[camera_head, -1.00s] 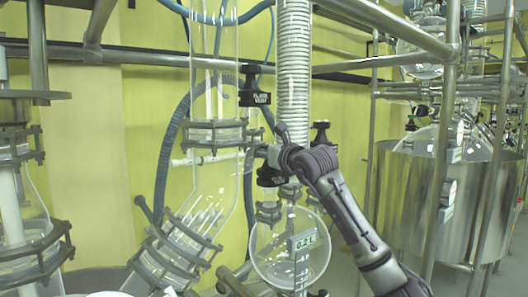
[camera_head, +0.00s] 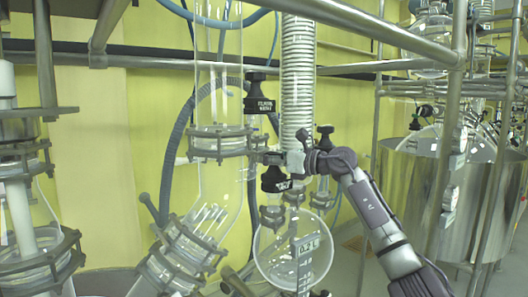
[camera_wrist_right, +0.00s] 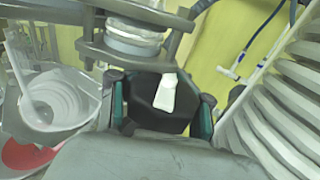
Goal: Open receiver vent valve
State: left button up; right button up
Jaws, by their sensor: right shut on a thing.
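The round glass receiver (camera_head: 293,250) with its 0.2 L tag hangs below the white coiled condenser. Just above it, a black valve knob (camera_head: 275,180) with a white label sits left of my right gripper (camera_head: 290,164). In the right wrist view a black knob with a white label (camera_wrist_right: 165,95) lies between the two teal-padded fingers (camera_wrist_right: 162,112). The right gripper is shut on this knob. The label text is too small to read surely, and the fingertips are partly hidden in the head view. My left gripper is not in view.
Another labelled black knob (camera_head: 257,95) is above, and a third black knob (camera_head: 324,138) is to the right. The coiled condenser (camera_head: 298,75), clamped glass column (camera_head: 218,140) and metal rails (camera_head: 388,28) crowd the space. A steel vessel (camera_head: 425,200) stands at right.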

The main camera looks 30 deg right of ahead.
jog(key=shift+s+a+f+n+g+y+p, duration=0.1)
jog(key=shift+n+g+y+p, duration=0.3)
jog(key=shift+y, duration=0.2)
jog(key=shift+a+f+n+g+y+p, duration=0.1)
jog(key=shift+n+g+y+p, duration=0.25)
jog(key=shift+n+y, duration=0.2)
jog(key=shift+g, duration=0.25)
jog(key=o, duration=1)
jog(key=shift+s+d, duration=0.15)
jog(key=shift+s+d+r, duration=0.15)
jog(key=shift+a, duration=0.2)
